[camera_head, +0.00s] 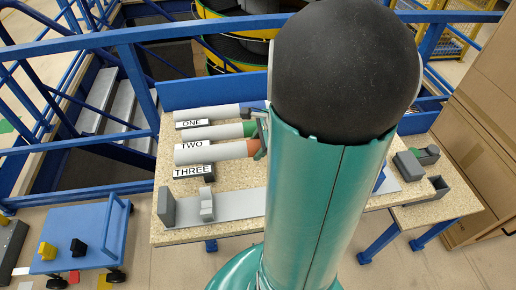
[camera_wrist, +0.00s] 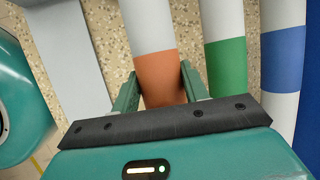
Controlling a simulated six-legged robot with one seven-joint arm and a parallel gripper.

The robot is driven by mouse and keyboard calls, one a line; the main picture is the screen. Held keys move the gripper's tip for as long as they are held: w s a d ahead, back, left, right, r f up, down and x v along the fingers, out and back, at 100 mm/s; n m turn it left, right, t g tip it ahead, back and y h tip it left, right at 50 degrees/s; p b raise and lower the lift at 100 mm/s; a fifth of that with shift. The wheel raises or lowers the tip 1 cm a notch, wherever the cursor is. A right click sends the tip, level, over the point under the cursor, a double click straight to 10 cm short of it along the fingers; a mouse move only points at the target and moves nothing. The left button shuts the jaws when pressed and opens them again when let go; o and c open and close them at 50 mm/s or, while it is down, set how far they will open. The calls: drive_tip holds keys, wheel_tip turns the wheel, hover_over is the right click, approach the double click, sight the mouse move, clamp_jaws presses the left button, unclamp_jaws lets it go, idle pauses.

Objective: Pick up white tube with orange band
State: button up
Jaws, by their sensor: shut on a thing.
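The white tube with the orange band (camera_head: 212,152) lies on the speckled table beside the label THREE in the head view. In the wrist view its orange band (camera_wrist: 160,75) sits between the two green fingers of my gripper (camera_wrist: 161,88). My gripper (camera_head: 260,135) is shut on the tube at the band. My arm hides the tube's right end in the head view. I cannot tell whether the tube is lifted off the table.
Parallel to it lie a tube with a green band (camera_wrist: 226,65) and one with a blue band (camera_wrist: 283,60). A grey fixture (camera_head: 238,204) lies along the table front. Blue railings (camera_head: 130,36) stand behind. A blue cart (camera_head: 75,232) is at left; cardboard boxes (camera_head: 490,130) stand at right.

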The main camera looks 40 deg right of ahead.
sight(258, 143)
wheel_tip(258, 143, up, 16)
drive_tip(key=shift+r, duration=0.15)
idle(0.3)
